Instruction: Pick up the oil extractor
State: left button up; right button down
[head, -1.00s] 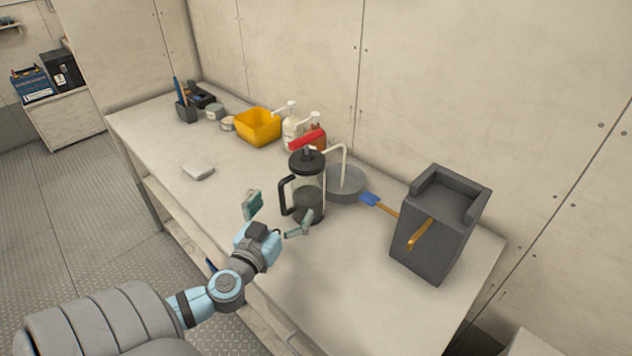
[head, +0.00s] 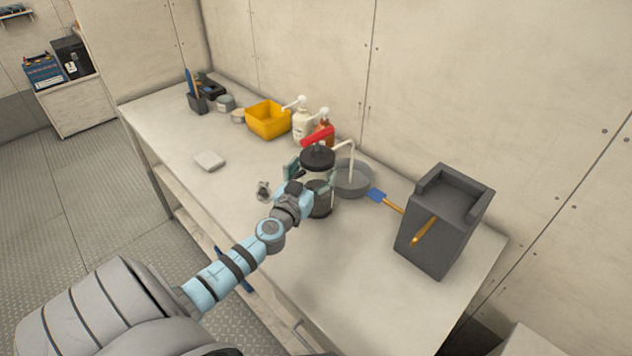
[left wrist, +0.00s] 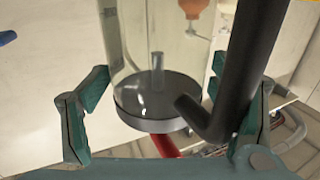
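The oil extractor (head: 318,157) is a clear cylinder with a black lid, a red top handle, a black side handle and a pale hose. It stands upright on the workbench in the head view. My left gripper (head: 311,178) is at its near side with fingers spread to either side of it. In the left wrist view the clear body of the extractor (left wrist: 150,55) and its dark side handle lie between the open fingers of my left gripper (left wrist: 165,108). I see no clear finger contact. The gripper hides part of the body. My right gripper is out of view.
A grey round pan (head: 354,181) stands right behind the extractor. A blue-tipped brush (head: 379,196) and a dark grey box-like block (head: 441,235) are to the right. Pump bottles (head: 302,124) and a yellow bin (head: 268,121) stand behind. The front right bench top (head: 370,285) is clear.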

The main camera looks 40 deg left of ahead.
pick_arm(q)
jog(key=c, duration=1.3)
jog(key=shift+r, duration=0.1)
jog(key=shift+c, duration=0.2)
